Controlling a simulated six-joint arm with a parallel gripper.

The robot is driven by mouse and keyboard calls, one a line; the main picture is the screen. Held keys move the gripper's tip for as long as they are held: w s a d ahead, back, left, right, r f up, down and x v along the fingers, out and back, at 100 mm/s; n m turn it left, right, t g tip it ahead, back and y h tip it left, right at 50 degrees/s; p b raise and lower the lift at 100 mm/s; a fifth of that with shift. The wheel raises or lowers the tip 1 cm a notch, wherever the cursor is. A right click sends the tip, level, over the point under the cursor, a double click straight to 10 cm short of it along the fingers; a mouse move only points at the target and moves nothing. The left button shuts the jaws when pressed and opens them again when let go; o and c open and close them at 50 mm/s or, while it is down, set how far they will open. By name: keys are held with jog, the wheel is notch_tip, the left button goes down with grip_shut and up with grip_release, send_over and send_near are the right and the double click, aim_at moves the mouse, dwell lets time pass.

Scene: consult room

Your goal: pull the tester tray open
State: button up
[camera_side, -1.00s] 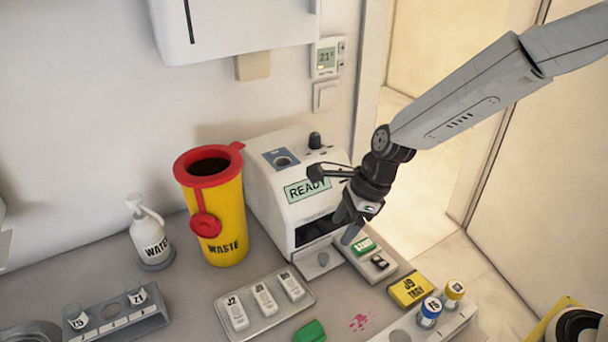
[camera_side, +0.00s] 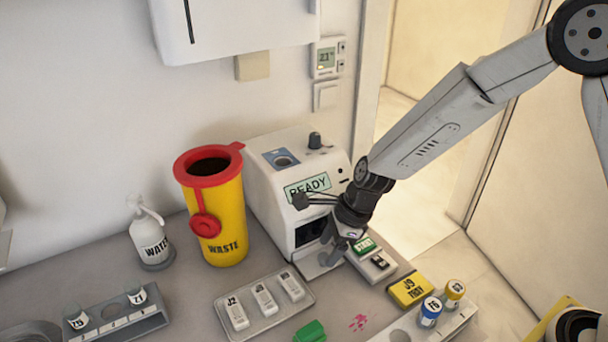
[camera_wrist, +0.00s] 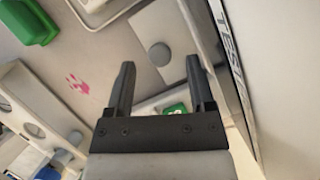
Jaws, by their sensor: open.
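The tester (camera_side: 270,170) is a white machine with a READY display and a dark opening low on its front. Its grey tray (camera_side: 306,270) shows below that opening. In the wrist view the tray (camera_wrist: 185,22) has a round grey knob (camera_wrist: 160,53) on it. My gripper (camera_side: 333,254) is open and low at the tray, covering the knob in the side view. In the wrist view my gripper (camera_wrist: 161,62) has its fingers apart, with the knob between their tips in the picture. I cannot tell whether either finger touches it.
A green-topped block (camera_side: 364,244) stands close right of my gripper. A yellow J9 box (camera_side: 408,289) and a vial rack (camera_side: 405,328) lie further right. A cassette tray (camera_side: 262,318) sits in front. The yellow waste bin (camera_side: 226,220) stands left of the tester.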

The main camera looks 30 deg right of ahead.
jog(key=shift+x, duration=0.8)
jog(key=shift+c, duration=0.2)
grip_shut()
dwell(0.9)
